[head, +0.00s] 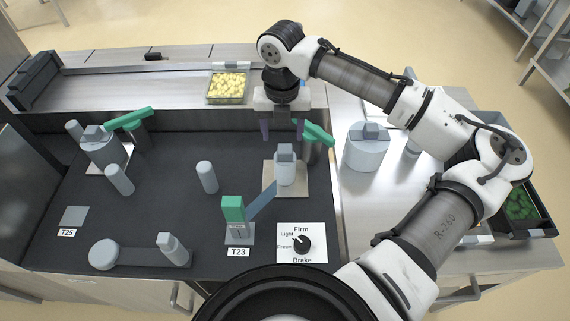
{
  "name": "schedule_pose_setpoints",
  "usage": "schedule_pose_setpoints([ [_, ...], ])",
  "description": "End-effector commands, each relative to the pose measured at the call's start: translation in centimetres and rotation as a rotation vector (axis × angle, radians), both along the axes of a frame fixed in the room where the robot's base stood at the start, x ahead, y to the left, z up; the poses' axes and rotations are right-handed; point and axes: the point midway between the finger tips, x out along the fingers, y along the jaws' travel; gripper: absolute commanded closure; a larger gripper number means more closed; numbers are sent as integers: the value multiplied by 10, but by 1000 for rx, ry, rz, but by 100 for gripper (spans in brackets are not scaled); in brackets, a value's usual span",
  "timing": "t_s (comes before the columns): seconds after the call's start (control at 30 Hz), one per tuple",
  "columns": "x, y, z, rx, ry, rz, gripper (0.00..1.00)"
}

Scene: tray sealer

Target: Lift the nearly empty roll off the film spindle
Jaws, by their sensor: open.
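The narrow grey roll (285,171), which looks like the nearly empty one, stands upright on a square beige plate (299,189) at the right of the dark work surface. A lighter grey block-shaped top rises from it; I cannot tell whether this is the spindle's end. A blue-grey strip (262,201) runs beside it toward a green-topped block (233,209) by the T23 label. My gripper (282,133) is open and empty, fingers pointing down, just behind and above the roll in the picture. It appears apart from the roll.
A green lever (318,134) stands close to the right of my gripper. A wider roll (366,151) stands on the right counter, another (101,150) at left. Grey posts (207,177) rise from the dark surface. A brake dial (302,243) is in front; a food tray (228,88) lies behind.

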Motion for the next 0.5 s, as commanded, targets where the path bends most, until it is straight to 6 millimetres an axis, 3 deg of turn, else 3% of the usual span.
schedule_pose_setpoints([
  [0.17, -1, -2, -10, 0, 0, 0, 42],
  [0.5, -2, -6, -53, 1, -1, -1, 42],
])
